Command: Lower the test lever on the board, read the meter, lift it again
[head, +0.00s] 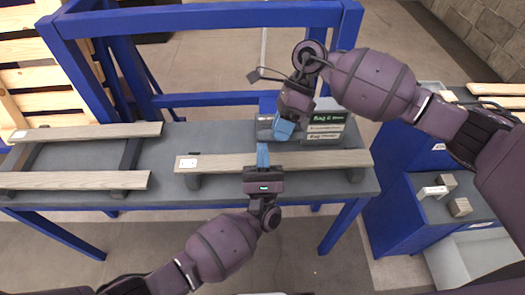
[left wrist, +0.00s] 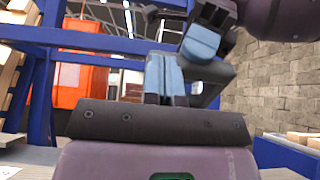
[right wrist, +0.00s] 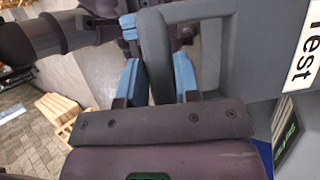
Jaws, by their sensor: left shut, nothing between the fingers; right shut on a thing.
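The board is a grey box (head: 350,131) on the grey table, with a dark "Bay 6" strip (head: 327,118) and pale label strips too small to read fully. In the right wrist view its "Test" label (right wrist: 302,45) is at the right edge. The test lever is a grey loop handle (right wrist: 200,17); my right gripper (right wrist: 158,80) is shut on one bar of it. In the head view my right gripper (head: 284,130) hides much of the lever. My left gripper (head: 263,150) is shut and empty, just in front of the board. I cannot make out a meter reading.
A wooden plank (head: 225,161) lies along the table front, under my left gripper. More planks (head: 85,132) lie at left. A blue gantry frame (head: 200,18) rises behind. A blue cabinet (head: 395,205) with small blocks stands at right.

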